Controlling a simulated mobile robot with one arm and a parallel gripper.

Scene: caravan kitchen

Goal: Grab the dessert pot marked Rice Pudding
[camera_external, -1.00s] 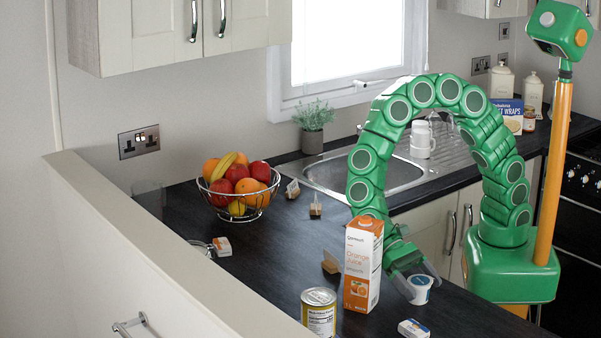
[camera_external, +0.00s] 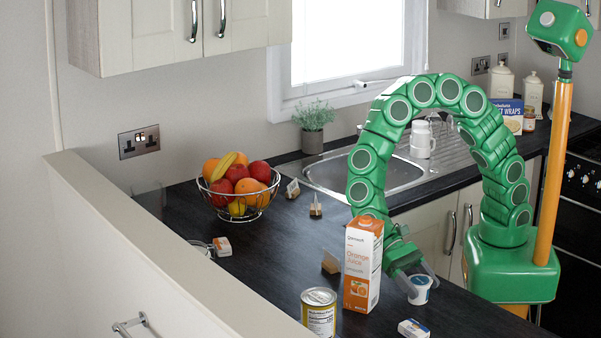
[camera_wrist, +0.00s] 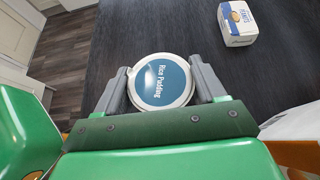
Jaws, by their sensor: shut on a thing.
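The dessert pot (camera_wrist: 162,82) has a white rim and a blue lid reading "Rice Pudding" in the wrist view. In the external view the white pot (camera_external: 421,291) stands near the counter's front edge, to the right of the orange juice carton. My gripper (camera_wrist: 164,84) has one grey finger on each side of the pot and is shut on it. In the external view my gripper (camera_external: 420,286) reaches down at the pot. The pot looks upright, at or very near the counter top; I cannot tell whether it touches it.
An orange juice carton (camera_external: 362,265) stands close left of my gripper. A tin (camera_external: 319,314) and a small box (camera_external: 413,328) are nearer the camera; the box also shows in the wrist view (camera_wrist: 238,24). A fruit basket (camera_external: 238,208) and the sink (camera_external: 345,176) lie farther back.

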